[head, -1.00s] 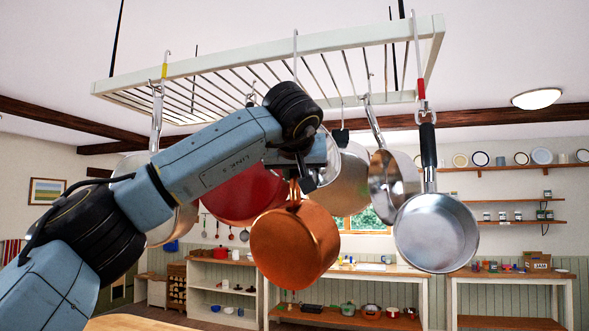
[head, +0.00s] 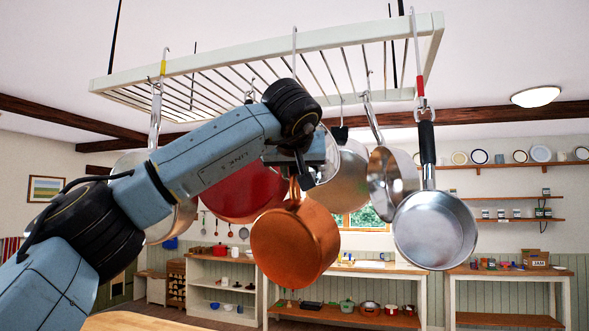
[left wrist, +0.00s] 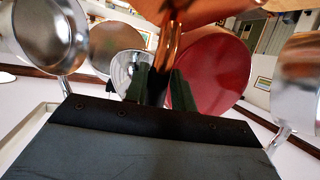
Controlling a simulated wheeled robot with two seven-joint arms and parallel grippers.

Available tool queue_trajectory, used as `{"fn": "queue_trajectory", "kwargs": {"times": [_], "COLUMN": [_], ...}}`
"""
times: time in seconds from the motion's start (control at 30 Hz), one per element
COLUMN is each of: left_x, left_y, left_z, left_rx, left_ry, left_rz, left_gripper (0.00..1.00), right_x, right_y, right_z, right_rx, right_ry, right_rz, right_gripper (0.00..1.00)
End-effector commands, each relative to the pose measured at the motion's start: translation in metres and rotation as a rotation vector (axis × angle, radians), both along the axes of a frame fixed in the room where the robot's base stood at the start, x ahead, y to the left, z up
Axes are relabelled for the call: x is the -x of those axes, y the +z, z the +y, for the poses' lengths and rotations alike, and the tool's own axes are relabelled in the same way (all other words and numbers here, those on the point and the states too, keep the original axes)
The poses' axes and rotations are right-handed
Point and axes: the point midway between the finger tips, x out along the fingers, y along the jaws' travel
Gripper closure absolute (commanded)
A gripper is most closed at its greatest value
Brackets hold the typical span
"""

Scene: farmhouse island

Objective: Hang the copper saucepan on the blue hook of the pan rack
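The copper saucepan (head: 295,247) hangs from my left gripper (head: 302,172), below the front of the pan rack (head: 225,57). In the left wrist view the two dark fingers (left wrist: 160,82) are closed on its copper handle (left wrist: 167,50). The handle's top end is hidden behind the gripper in the head view. A plain-looking hook (head: 295,45) hangs from the middle of the front rail. Its lower part is hidden behind my arm, and no blue shows on any hook. My right gripper is in neither view.
A steel pan (head: 435,232) hangs on the red-marked hook (head: 419,86) at right, and another pot hangs from the yellow-marked hook (head: 164,67) at left. A red pan (head: 240,192) and other pans (head: 392,177) hang close behind the saucepan.

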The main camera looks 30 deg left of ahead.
Motion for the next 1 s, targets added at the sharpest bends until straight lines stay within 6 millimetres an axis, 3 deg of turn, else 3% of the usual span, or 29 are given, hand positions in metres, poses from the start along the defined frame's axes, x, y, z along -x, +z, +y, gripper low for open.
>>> {"fn": "queue_trajectory", "kwargs": {"times": [0.23,0.43,1.0], "left_x": [-0.0002,-0.0002,-0.0004], "left_y": [-0.0005,-0.0006,-0.0012], "left_z": [0.0000,0.0000,0.0002], "left_rx": [0.000,0.000,0.000], "left_ry": [0.000,0.000,0.001], "left_rz": [0.001,0.001,0.003], "left_gripper": [0.75,0.50,0.49], "right_x": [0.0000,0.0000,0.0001], "right_y": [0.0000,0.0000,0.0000], "right_z": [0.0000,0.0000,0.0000], "right_rx": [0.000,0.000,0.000], "right_ry": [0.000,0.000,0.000], "right_rz": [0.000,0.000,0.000], "right_gripper": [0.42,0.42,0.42]}}
